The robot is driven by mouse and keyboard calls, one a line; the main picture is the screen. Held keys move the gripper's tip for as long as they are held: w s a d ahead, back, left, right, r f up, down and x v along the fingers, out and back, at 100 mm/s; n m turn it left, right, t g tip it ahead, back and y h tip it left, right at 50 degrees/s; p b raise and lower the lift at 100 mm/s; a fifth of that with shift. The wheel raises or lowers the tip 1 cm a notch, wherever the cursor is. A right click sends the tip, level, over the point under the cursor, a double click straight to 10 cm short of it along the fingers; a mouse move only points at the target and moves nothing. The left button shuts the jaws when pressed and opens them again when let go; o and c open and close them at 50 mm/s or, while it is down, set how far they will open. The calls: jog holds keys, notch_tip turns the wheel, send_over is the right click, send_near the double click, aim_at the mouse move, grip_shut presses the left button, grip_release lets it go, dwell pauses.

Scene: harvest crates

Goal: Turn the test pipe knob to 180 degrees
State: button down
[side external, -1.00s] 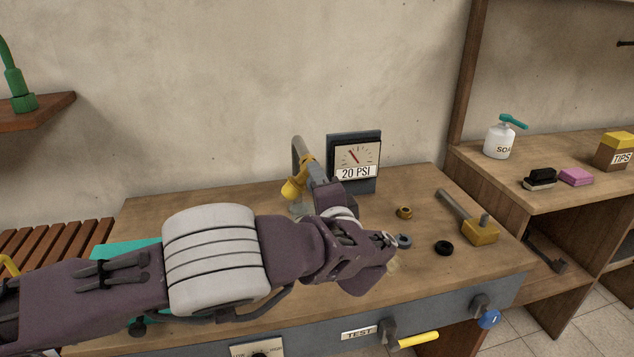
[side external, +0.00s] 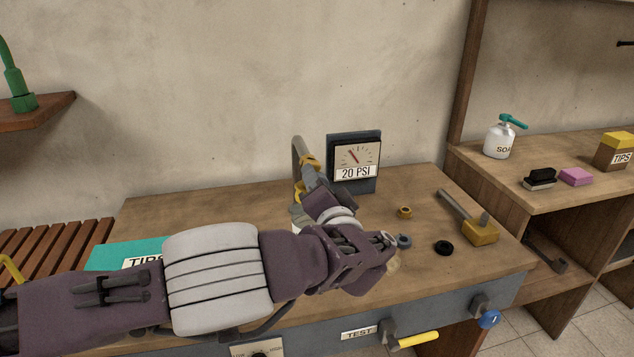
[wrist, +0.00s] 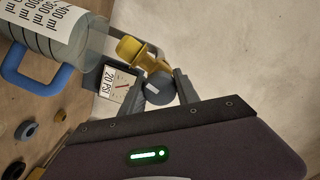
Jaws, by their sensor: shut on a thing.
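The test pipe (side external: 298,155) rises at the back of the bench with a yellow fitting (side external: 309,162); the fitting also shows in the wrist view (wrist: 130,49). A round grey knob (wrist: 160,96) with a white mark sits by the fitting. My gripper (wrist: 156,92) is shut on the knob, one finger on each side. In the side view my gripper (side external: 314,186) is at the pipe, and my wrist hides the knob. The knob's angle cannot be read for certain.
A measuring jug (wrist: 62,30) with a blue handle is close by. A mallet (side external: 480,233), a black ring (side external: 443,248) and a brass nut (side external: 404,212) lie to the right. A teal TIPS box (side external: 125,256) is partly behind my arm.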

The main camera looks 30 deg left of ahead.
jog(key=shift+n, duration=1.5)
jog(key=c, duration=0.9)
grip_release()
jog(key=v, duration=0.7)
jog(key=shift+s, duration=0.1)
